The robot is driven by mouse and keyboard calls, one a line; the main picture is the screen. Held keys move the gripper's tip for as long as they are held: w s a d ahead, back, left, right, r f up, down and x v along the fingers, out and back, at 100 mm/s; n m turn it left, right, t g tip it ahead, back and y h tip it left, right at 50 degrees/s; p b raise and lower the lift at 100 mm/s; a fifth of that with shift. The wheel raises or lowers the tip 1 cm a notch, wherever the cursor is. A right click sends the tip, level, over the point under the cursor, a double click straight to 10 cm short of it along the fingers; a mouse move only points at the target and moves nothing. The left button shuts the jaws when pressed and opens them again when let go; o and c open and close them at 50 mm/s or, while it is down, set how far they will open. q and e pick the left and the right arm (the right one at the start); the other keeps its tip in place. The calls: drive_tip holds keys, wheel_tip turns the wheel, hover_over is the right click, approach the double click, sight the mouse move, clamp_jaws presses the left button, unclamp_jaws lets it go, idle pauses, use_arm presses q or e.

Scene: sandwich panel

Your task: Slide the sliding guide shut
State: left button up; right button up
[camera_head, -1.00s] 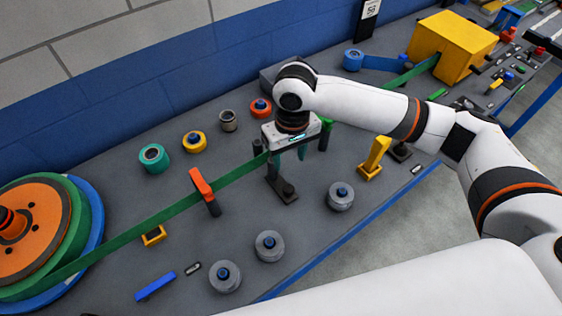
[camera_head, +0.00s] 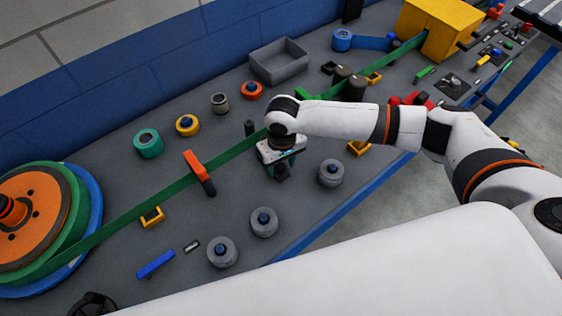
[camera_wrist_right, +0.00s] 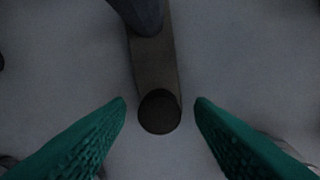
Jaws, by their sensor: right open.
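The sliding guide (camera_wrist_right: 150,62) shows in the right wrist view as a dark flat bar with a round dark knob (camera_wrist_right: 160,111) at its near end. A taller dark post (camera_wrist_right: 138,12) rises at its far end. In the head view my right gripper hides most of the guide; a dark part of it (camera_head: 283,173) shows below the gripper, beside the green strip (camera_head: 126,215). My right gripper (camera_head: 290,165) points down over the guide. Its green fingers (camera_wrist_right: 160,101) are open, one on each side of the knob, with gaps; contact is not visible. My left gripper is not in view.
A grey roller (camera_head: 331,173) stands right of the gripper, and more (camera_head: 264,222) stand nearer the front edge. An orange-topped post (camera_head: 199,170) stands at the strip to the left. A grey open tray (camera_head: 279,62) and yellow box (camera_head: 440,28) lie farther back.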

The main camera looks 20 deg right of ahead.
clamp_jaws()
drive_tip(key=shift+w+a+r+p, duration=0.25)
drive_tip(key=shift+w+p, duration=0.1)
drive_tip(key=shift+w, duration=0.2)
drive_tip(key=shift+w+a+f, duration=0.1)
drive_tip(key=shift+w+a, duration=0.05)
drive_tip(key=shift+w, duration=0.3)
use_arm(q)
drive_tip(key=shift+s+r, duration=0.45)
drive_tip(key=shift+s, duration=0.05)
use_arm(e)
drive_tip(key=shift+c, duration=0.9)
unclamp_jaws()
drive_tip(key=shift+o, duration=0.9)
drive_tip(key=shift+w+f, duration=0.1)
drive_tip(key=shift+w, duration=0.05)
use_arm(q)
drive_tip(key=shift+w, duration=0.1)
